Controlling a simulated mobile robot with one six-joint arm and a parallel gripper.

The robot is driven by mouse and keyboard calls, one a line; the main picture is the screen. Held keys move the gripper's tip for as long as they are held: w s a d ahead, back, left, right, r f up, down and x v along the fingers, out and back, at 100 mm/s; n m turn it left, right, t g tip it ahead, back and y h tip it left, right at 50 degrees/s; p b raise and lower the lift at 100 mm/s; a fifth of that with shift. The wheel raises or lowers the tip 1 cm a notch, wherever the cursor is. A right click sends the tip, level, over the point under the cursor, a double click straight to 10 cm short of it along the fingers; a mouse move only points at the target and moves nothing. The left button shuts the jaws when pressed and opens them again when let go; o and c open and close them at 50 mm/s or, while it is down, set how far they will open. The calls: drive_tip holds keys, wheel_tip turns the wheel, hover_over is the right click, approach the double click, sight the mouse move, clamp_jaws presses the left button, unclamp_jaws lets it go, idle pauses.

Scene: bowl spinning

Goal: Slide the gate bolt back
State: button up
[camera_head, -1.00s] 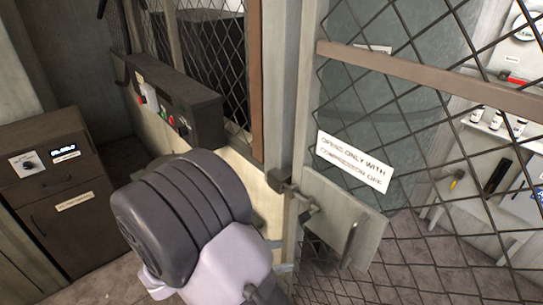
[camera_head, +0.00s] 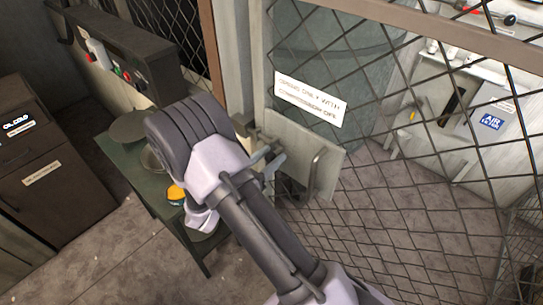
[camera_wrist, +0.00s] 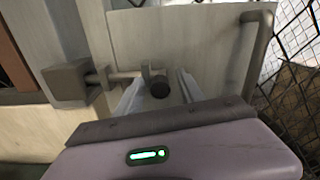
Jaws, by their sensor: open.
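The gate bolt is a grey metal rod with a dark round knob (camera_wrist: 160,88), on a pale plate (camera_wrist: 190,40) fixed to the mesh gate. In the wrist view its rod (camera_wrist: 118,77) runs left into a block-shaped keeper (camera_wrist: 66,84) on the post. My gripper (camera_wrist: 160,80) is open, with one finger on each side of the knob. Whether the fingers touch it cannot be told. In the head view the bolt (camera_head: 262,153) and keeper (camera_head: 243,124) show just beyond my wrist, and my arm hides part of that area.
A bent handle (camera_head: 316,170) stands out from the plate, right of the bolt. A sign (camera_head: 309,100) hangs on the mesh above it. A green table (camera_head: 138,171) with bowls and a control box (camera_head: 130,65) are to the left.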

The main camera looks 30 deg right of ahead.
drive_tip(key=shift+w+d, duration=0.1)
drive_tip(key=shift+d, duration=0.2)
clamp_jaws()
idle(1.3)
